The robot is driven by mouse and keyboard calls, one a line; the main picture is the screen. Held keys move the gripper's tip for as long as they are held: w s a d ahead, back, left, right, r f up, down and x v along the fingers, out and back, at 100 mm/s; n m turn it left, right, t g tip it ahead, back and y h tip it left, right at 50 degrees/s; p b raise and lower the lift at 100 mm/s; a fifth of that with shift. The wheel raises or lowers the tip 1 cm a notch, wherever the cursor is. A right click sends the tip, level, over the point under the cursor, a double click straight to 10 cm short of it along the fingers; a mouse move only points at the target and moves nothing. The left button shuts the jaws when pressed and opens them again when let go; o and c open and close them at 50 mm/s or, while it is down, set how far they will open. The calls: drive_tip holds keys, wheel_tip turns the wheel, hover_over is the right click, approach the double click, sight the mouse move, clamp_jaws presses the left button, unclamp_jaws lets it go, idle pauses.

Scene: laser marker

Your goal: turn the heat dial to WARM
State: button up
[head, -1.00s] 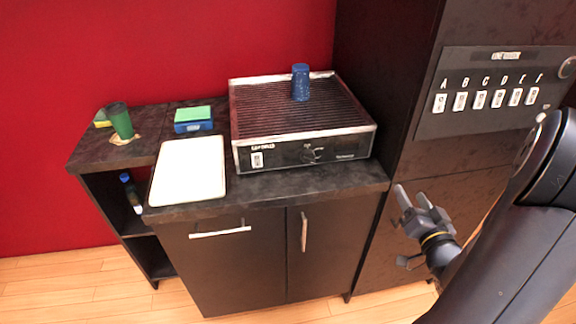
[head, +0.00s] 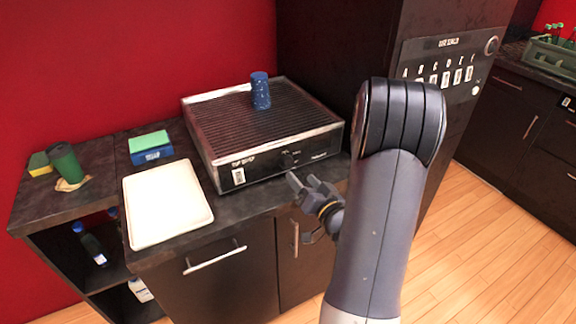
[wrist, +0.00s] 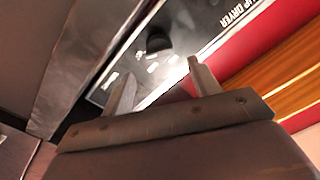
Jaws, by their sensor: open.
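The heat dial (head: 290,158) is a dark knob on the black front panel of the cup dryer (head: 262,168). In the wrist view the dial (wrist: 157,40) shows beyond my fingers, with small white marks around it that are too blurred to read. I cannot tell which setting it points to. My gripper (head: 302,181) is open and empty, just in front of and below the dial. In the wrist view my gripper's two fingers (wrist: 162,84) stand apart, with the dial ahead between them and not touched.
A blue cup (head: 260,91) stands on the dryer's ribbed top. A white tray (head: 168,204), a blue box with a green top (head: 150,148) and a green cup (head: 65,162) are on the counter at left. A tall dark cabinet with a lettered switch panel (head: 450,65) stands at right.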

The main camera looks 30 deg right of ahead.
sight(291, 166)
drive_tip(key=w+p, duration=0.1)
drive_tip(key=w, duration=0.5)
drive_tip(key=shift+w+a, duration=0.1)
drive_tip(key=shift+w, duration=0.15)
drive_tip(key=c, duration=1)
